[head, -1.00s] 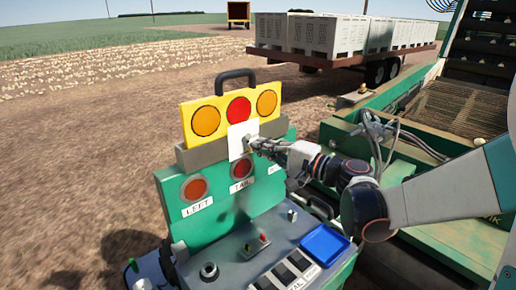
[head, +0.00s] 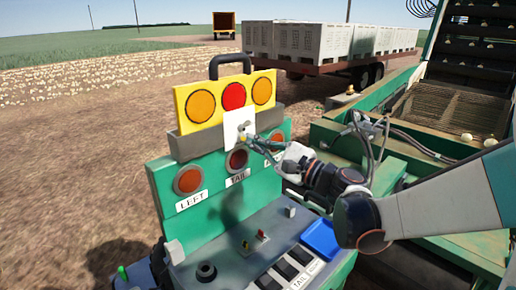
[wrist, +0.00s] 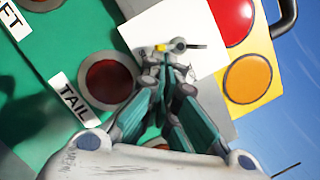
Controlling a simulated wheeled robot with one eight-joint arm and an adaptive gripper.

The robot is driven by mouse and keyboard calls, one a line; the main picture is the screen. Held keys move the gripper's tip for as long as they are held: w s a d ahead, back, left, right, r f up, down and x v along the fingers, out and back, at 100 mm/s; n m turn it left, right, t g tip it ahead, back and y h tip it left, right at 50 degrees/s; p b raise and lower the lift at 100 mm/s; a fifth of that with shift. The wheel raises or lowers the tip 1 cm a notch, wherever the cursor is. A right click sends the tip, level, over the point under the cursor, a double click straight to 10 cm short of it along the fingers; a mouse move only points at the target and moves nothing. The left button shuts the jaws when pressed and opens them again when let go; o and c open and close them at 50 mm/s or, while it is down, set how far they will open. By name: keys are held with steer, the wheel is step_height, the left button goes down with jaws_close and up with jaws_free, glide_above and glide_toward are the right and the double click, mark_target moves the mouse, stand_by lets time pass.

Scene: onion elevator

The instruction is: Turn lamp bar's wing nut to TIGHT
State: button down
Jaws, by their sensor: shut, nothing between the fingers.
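The yellow lamp bar (head: 217,103) with two orange lamps and a red lamp stands on top of the green box (head: 160,180). A white plate (head: 232,124) hangs at its lower middle. The small grey wing nut (wrist: 180,45) sits on this plate, with a yellow part on its left and a thin dark piece pointing right in the wrist view. My gripper (wrist: 168,70) is shut and empty, its fingertips just in front of the nut. I cannot tell if they touch it. No TIGHT mark is readable. In the head view my gripper (head: 256,141) is right of the plate.
Round red lamps (head: 188,180) labelled LEFT and TAIL are below the bar. The control panel (head: 235,240) has switches and a blue tray (head: 321,238). A black handle (head: 230,64) rises behind the bar. Green machinery (head: 400,170) stands at the right.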

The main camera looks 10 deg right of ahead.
steer(key=shift+s+a+f+m+t+h+b, duration=0.15)
steer(key=shift+a+m+t+b, duration=0.1)
steer(key=shift+m, duration=0.65)
steer(key=shift+s+a+m+t+h+b, duration=0.1)
steer(key=shift+s+a+m+t+b, duration=0.15)
steer(key=shift+m, duration=0.65)
steer(key=shift+s+a+f+m+t+h+b, duration=0.1)
steer(key=shift+a+m+t+b, duration=0.15)
steer(key=shift+m, duration=0.95)
steer(key=shift+s+a+r+m+t+h+b, duration=0.15)
steer(key=shift+a+m+t+h, duration=0.1)
steer(key=shift+m, duration=0.7)
steer(key=shift+s+a+m+t+h+b, duration=0.1)
steer(key=shift+a+m+t+h, duration=0.15)
steer(key=shift+m, duration=0.75)
steer(key=shift+s+a+r+m+t+h+b, duration=0.15)
steer(key=shift+a+m+t+h, duration=0.1)
steer(key=shift+m, duration=0.7)
